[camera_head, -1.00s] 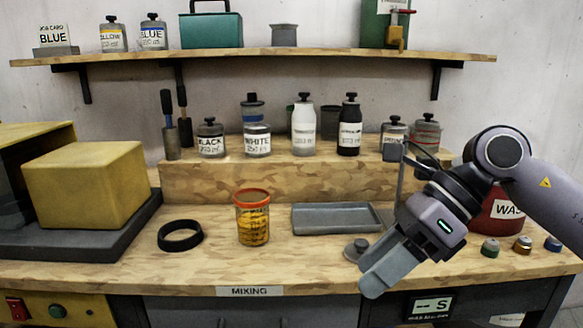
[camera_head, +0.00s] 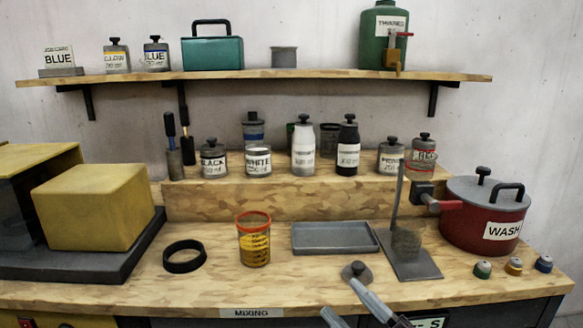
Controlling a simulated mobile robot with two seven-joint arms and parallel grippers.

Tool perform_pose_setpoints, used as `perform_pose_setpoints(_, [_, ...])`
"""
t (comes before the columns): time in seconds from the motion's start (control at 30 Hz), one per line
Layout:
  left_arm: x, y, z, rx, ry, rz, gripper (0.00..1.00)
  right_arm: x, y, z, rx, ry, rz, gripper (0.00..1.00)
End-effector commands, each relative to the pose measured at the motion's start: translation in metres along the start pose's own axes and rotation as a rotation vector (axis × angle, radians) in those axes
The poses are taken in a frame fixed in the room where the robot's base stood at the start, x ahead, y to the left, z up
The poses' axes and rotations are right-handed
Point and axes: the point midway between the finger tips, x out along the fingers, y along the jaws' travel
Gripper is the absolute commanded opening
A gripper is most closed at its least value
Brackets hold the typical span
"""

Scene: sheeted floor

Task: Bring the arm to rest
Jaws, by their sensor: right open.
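My right gripper (camera_head: 340,298) shows only by its two grey fingers at the bottom edge, right of centre. The fingers are apart with nothing between them, so it is open. The rest of my right arm is out of the picture. A small grey lid with a dark knob (camera_head: 357,271) lies just beyond one fingertip; I cannot tell whether they touch. My left gripper is not in view.
On the bench stand a cup of yellow paint with an orange rim (camera_head: 254,240), a black ring (camera_head: 184,256), a grey tray (camera_head: 335,238), a metal stand (camera_head: 414,265) and a red WASH pot (camera_head: 486,217). Several small caps (camera_head: 513,266) sit front right.

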Motion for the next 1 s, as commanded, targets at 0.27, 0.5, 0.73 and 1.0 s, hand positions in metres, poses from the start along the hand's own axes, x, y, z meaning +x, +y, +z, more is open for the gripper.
perform_pose_setpoints(0.27, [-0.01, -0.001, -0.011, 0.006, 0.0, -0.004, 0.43, -0.113, -0.059, 0.071, 0.449, -0.595, 0.051, 0.55])
perform_pose_setpoints(0.5, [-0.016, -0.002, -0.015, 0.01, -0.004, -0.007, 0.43, -0.234, -0.121, 0.079, 0.762, -1.046, 0.057, 0.55])
perform_pose_setpoints(0.73, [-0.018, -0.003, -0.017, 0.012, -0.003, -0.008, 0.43, -0.288, -0.148, 0.067, 0.889, -1.234, 0.056, 0.55])
perform_pose_setpoints(1.0, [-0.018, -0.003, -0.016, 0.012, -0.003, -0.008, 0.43, -0.291, -0.15, 0.067, 0.895, -1.244, 0.054, 0.55])
